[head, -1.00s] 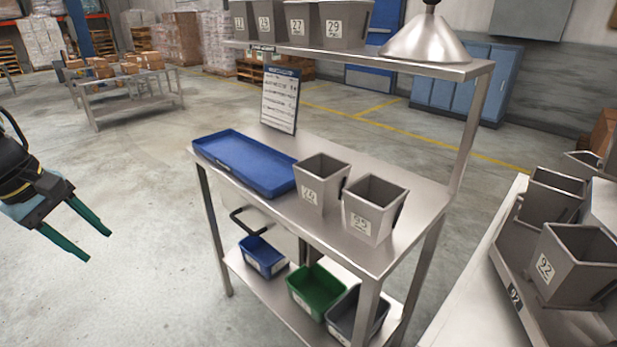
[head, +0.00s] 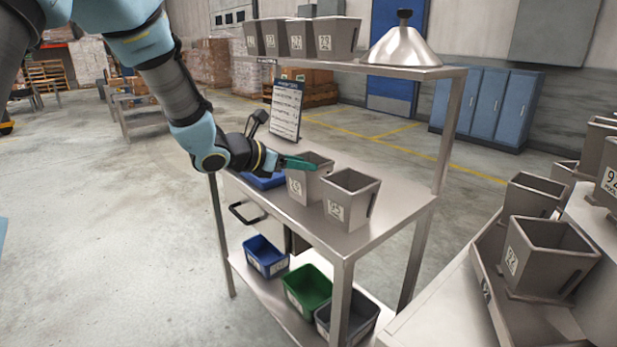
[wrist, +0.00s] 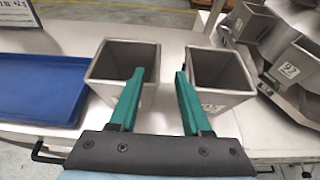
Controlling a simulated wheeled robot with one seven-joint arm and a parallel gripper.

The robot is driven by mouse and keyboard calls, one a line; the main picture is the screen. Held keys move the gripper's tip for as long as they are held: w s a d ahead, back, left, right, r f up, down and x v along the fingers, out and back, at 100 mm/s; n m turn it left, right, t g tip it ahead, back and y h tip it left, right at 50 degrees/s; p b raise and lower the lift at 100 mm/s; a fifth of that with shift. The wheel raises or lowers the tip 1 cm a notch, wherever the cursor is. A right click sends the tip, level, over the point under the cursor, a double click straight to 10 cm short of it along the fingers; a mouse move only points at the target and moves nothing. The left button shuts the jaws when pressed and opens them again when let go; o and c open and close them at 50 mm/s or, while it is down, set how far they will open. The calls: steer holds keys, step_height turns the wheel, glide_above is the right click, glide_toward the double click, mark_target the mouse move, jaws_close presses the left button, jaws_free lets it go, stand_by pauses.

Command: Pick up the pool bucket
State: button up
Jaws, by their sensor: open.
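Two grey square tapered buckets with white number labels stand upright side by side on the steel bench. The left bucket (head: 311,190) and the right bucket (head: 350,205) also show in the wrist view, left (wrist: 108,68) and right (wrist: 222,82). I cannot tell which one is the pool bucket. My gripper (head: 298,163) has green fingers and reaches in from the left at the left bucket's rim. In the wrist view my gripper (wrist: 160,73) is open and empty, its fingers spread across the gap between the buckets, overlapping both. I cannot tell whether it touches either.
A blue tray (head: 262,181) lies left of the buckets, partly behind my arm. The bench's upper shelf (head: 390,70) holds several buckets and a metal cone (head: 402,47). A sign (head: 287,108) stands at the back. More buckets (head: 545,258) sit on the weigher at right.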

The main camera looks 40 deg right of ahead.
mark_target(321, 165)
steer(key=p+x, duration=0.2)
steer(key=x, duration=0.4)
steer(key=shift+w+d+p, duration=0.15)
steer(key=shift+d+p, duration=0.05)
steer(key=shift+p, duration=0.1)
steer(key=shift+d+f, duration=0.3)
steer(key=shift+d, duration=0.1)
jaws_close()
stand_by(0.9)
